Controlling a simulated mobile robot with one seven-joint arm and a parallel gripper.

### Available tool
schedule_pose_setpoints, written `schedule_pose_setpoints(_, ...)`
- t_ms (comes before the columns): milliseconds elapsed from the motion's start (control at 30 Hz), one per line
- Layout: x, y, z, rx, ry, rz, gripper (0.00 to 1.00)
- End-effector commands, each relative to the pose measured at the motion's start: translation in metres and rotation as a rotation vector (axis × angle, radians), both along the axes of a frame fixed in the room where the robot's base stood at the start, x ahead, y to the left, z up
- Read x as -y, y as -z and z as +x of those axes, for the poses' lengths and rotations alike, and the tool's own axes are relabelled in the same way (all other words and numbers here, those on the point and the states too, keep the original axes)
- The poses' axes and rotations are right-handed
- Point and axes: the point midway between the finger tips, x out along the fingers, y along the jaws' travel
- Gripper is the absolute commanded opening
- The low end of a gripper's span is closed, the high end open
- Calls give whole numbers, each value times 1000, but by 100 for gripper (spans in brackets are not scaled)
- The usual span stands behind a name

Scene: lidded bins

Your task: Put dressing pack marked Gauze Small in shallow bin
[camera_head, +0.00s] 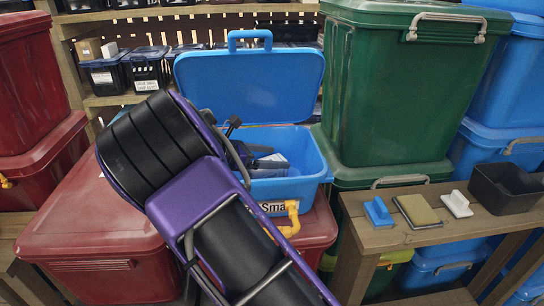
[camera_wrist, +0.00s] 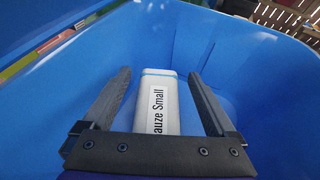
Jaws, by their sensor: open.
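My gripper (camera_wrist: 160,74) is open, with one finger on each side of the pack and gaps between. The pack's near end is hidden behind the gripper's bar. A shallow black bin (camera_head: 507,188) stands open on the wooden bench at the right.
The blue bin's lid (camera_head: 250,85) stands raised behind it. A blue brush-like item (camera_head: 378,212), a tan pad (camera_head: 417,211) and a white item (camera_head: 456,204) lie on the bench (camera_head: 390,238). Green bins (camera_head: 400,100) stand between. Red bins (camera_head: 95,240) stand left.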

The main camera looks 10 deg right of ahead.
Motion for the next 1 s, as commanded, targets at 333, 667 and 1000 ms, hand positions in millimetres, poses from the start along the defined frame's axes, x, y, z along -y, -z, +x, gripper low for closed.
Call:
schedule_pose_setpoints(333, -13, -12, -7, -11, -5, -6, 92)
schedule_pose_setpoints(667, -57, -34, -25, -7, -1, -3, 92)
schedule_pose_setpoints(1000, -64, -38, -28, -5, 0, -3, 92)
